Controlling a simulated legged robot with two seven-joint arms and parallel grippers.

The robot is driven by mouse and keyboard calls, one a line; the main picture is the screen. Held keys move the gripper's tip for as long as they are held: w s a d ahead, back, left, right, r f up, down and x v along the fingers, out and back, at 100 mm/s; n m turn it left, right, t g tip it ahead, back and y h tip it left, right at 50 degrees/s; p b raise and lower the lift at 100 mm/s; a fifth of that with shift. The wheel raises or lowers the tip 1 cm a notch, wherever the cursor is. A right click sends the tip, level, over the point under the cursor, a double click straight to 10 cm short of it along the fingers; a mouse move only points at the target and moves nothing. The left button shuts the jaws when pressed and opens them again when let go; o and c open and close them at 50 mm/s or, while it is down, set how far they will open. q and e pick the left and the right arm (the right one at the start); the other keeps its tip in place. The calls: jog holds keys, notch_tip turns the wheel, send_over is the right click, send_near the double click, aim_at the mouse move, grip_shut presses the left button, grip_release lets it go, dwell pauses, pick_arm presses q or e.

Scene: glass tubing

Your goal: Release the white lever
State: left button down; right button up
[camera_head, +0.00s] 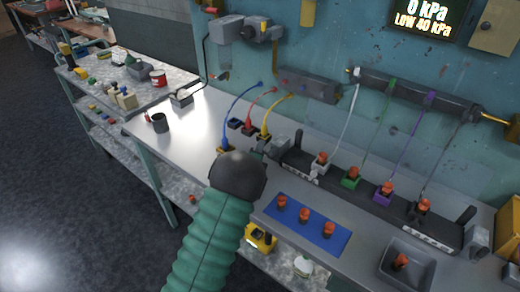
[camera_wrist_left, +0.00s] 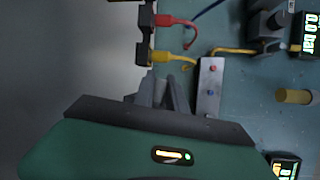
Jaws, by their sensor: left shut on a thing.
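My left gripper (camera_head: 262,152) is at the back middle of the bench, past the dark end of my green arm. It lies just left of the rack with the colour-coded blocks. The white block (camera_head: 321,168), with an orange-red knob, stands at the rack's left end, below the white hose (camera_head: 349,115). I cannot make out a separate white lever. In the left wrist view, the grey fingers (camera_wrist_left: 165,92) are close together, beside a dark connector block (camera_wrist_left: 144,55). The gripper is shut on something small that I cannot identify. My right gripper is not in view.
Green (camera_head: 351,178), purple (camera_head: 384,191) and dark (camera_head: 419,209) blocks stand along the rack. A blue mat (camera_head: 318,237) with three orange-red knobs lies in front, and a grey tray (camera_head: 408,270) stands at right. Blue, red and yellow hoses hang behind the gripper. The bench's left part is mostly clear.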

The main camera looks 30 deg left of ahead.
pick_arm(q)
jog(key=shift+d+f+n+g+h, duration=0.1)
jog(key=shift+f+n+g+h, duration=0.3)
jog(key=shift+n, duration=0.3)
jog(key=c, duration=1.4)
grip_release()
jog(key=shift+f, duration=0.15)
jog(key=shift+o, duration=0.2)
jog(key=shift+s, duration=0.2)
jog(key=v, duration=1.6)
jog(key=shift+s+d+f, duration=0.1)
jog(key=shift+s+d, duration=0.05)
jog(key=shift+d, duration=0.05)
